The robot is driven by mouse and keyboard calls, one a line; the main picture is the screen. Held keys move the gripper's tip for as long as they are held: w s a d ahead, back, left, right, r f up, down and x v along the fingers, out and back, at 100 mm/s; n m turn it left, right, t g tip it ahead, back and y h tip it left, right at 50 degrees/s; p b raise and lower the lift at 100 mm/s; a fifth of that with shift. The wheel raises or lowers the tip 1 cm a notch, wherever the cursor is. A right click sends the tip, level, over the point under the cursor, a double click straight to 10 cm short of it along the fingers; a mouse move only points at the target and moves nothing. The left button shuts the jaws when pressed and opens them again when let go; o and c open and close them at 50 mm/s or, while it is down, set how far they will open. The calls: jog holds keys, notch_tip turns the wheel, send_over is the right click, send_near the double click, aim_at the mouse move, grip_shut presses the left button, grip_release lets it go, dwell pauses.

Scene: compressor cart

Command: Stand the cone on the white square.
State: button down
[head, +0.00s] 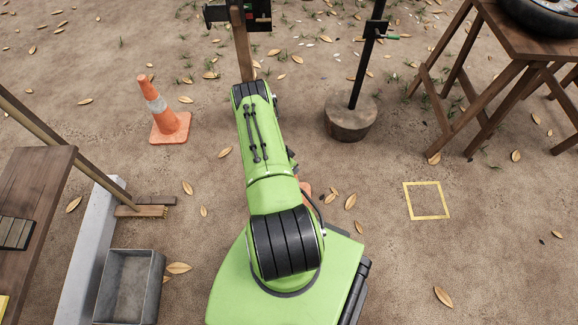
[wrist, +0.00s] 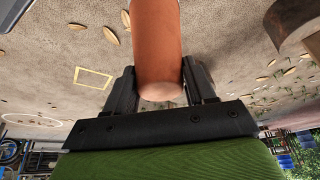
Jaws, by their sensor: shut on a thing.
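My gripper (wrist: 160,88) is shut on an orange cone (wrist: 157,45), whose narrow, pale end shows between the fingers in the wrist view. Its wide end is out of that frame. In the head view my arm hides the gripper, and only a small orange patch (head: 305,188) shows beside the arm. A yellow square outline (head: 427,217) lies on the ground at the right, and it also shows in the wrist view (wrist: 94,70). I see no clearly white square. Another orange cone (head: 168,127) with a white band stands upright on the ground at the left.
A post on a round wooden base (head: 350,118) stands right of my arm. A wooden trestle table (head: 520,38) is at the upper right. A wooden bench (head: 35,190) and a grey bin (head: 130,285) are at the left. Ground around the yellow outline is mostly clear, with scattered leaves.

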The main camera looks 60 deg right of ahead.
jog(key=shift+c, duration=1.9)
grip_release()
jog(key=p+v, duration=0.4)
jog(key=v, duration=0.8)
